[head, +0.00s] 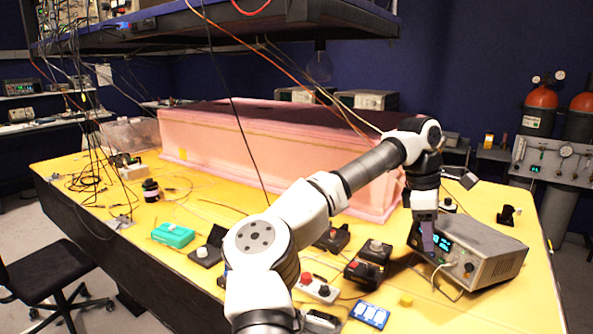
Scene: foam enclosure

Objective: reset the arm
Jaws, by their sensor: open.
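My arm reaches from the bottom middle up and to the right in the head view, bent at a raised elbow-like joint. My gripper (428,245) points down at the right side of the yellow table (510,305). It is empty as far as I can see, and its fingers are small here. It overlaps the left end of a grey bench instrument (492,262) with a lit display; I cannot tell whether they touch. The long pink foam enclosure (265,165) stands behind the arm, which hides part of it.
A teal box (173,235) sits left. Cables hang from the overhead shelf (220,30). The right front table is clear.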

